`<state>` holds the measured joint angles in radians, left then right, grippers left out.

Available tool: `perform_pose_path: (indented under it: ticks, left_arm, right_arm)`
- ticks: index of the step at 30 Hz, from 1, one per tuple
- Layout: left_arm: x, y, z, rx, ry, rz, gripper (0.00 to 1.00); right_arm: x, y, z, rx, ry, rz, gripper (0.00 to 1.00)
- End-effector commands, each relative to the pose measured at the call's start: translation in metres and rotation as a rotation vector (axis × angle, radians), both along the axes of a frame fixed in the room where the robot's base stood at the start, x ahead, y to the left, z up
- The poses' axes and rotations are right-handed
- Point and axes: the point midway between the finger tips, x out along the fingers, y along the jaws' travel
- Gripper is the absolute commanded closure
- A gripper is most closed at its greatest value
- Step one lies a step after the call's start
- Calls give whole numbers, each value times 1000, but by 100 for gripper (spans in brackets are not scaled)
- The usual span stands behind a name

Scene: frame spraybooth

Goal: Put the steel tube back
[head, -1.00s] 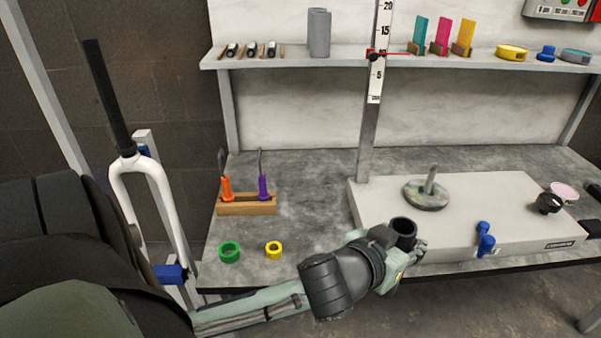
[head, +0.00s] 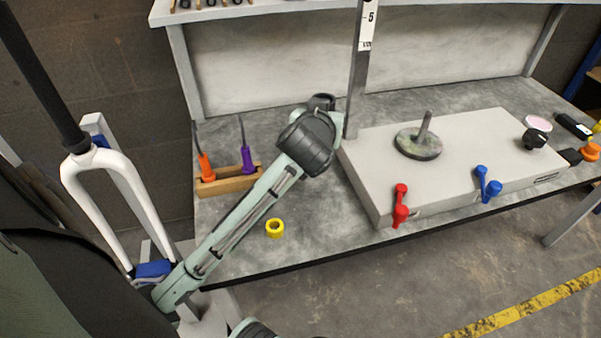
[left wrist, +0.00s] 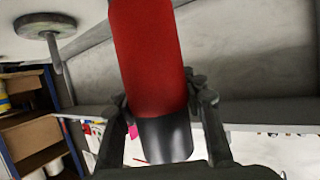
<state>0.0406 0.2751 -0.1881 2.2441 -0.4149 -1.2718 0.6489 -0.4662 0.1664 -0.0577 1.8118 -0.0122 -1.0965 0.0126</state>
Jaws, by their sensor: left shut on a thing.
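My left gripper (left wrist: 160,95) is shut on the steel tube (left wrist: 148,45), which is red along most of its visible length with a dark grey end between the fingers. In the left wrist view its far end runs out of the picture. The fingers are mostly hidden there behind the wrist. My right gripper is not in view.
The post (head: 356,75) stands close right of my left gripper. A pale surface plate (head: 460,150) bears a round stand (head: 419,143). A wooden rack (head: 228,181) holds two handled tools. A yellow ring (head: 275,228) lies near the front edge. A white fork (head: 110,180) stands at left.

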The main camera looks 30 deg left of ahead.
Motion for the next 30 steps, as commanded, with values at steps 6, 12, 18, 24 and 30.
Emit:
perform_pose_path:
  ticks: [6, 12, 18, 24, 30]
  left_arm:
    - [35, 68, -1, -9, 1, 322, 100]
    - [43, 87, -14, 0, 1, 451, 100]
    - [42, 90, -49, 5, 4, 465, 100]
    - [43, 89, -71, 4, -1, 463, 100]
    - [42, 89, -96, 5, 0, 463, 100]
  right_arm:
    - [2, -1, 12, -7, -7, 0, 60]
    - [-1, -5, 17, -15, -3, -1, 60]
    - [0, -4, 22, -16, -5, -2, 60]
    - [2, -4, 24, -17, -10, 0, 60]
    - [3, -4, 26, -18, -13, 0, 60]
